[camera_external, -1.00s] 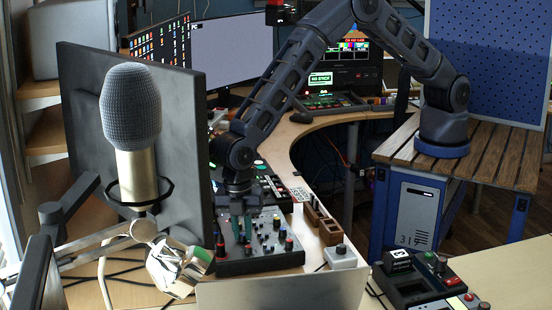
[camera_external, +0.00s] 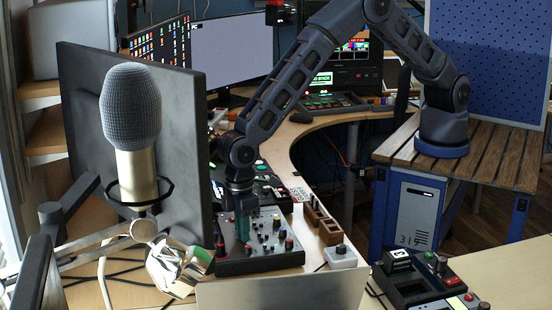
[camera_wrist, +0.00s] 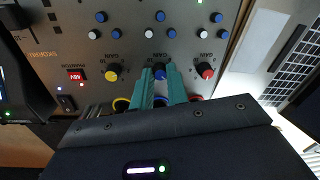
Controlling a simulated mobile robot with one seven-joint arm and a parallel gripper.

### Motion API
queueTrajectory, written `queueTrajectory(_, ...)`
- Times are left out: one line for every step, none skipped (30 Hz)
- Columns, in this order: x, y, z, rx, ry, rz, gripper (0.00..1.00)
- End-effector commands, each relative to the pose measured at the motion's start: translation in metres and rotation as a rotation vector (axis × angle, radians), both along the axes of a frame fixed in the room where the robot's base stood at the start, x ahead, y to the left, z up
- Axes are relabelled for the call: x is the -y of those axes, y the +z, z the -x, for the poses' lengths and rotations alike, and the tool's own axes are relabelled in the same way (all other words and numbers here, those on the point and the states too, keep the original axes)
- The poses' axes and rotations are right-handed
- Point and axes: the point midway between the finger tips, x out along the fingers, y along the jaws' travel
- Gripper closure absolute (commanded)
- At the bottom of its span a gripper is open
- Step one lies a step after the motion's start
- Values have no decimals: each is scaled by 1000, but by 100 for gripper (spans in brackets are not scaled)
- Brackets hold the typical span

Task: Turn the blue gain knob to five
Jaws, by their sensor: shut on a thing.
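The mixer panel (camera_external: 262,262) with its many small knobs stands on the desk behind the big monitor. My gripper (camera_external: 243,228) points down at it with its teal fingers at the panel's surface. In the wrist view, my gripper (camera_wrist: 160,72) has one fingertip on each side of the blue gain knob (camera_wrist: 160,74) and is shut on it. The knob's pointer and scale are too small to read. A yellow knob (camera_wrist: 113,73) sits to its left and a red knob (camera_wrist: 205,71) to its right. In the external view the fingers hide the blue knob.
Rows of small blue and white knobs lie above the gain knobs in the wrist view. A red button (camera_wrist: 76,75) sits at the left. A large microphone (camera_external: 131,110) and the monitor's back (camera_external: 85,110) stand close on the left. A small grey box (camera_external: 341,257) is right of the mixer.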

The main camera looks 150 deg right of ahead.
Motion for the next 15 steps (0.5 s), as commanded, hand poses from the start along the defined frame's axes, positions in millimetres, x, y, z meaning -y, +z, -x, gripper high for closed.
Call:
queueTrajectory(0, 1, 0, 1, -43, 2, 100)
queueTrajectory(0, 1, 0, 1, -72, 1, 100)
queueTrajectory(0, 1, 0, 1, -110, 0, 100)
queueTrajectory(0, 1, 0, 1, -138, 2, 100)
queueTrajectory(0, 1, 0, 0, -166, 1, 100)
queueTrajectory(-1, 1, 0, 1, -203, 0, 100)
queueTrajectory(-1, 0, 0, 0, -233, 0, 100)
queueTrajectory(-1, 0, 0, 0, -261, 0, 100)
queueTrajectory(0, 0, 0, 0, -299, 1, 100)
queueTrajectory(0, 0, 1, 0, -328, 1, 100)
queueTrajectory(-1, 0, 0, 0, -356, 0, 100)
queueTrajectory(-1, 0, 0, 0, -394, 0, 100)
queueTrajectory(-1, 0, 0, 0, -422, 0, 100)
queueTrajectory(-1, 0, 1, -1, -450, 1, 100)
queueTrajectory(-1, 0, 1, -1, -486, 1, 100)
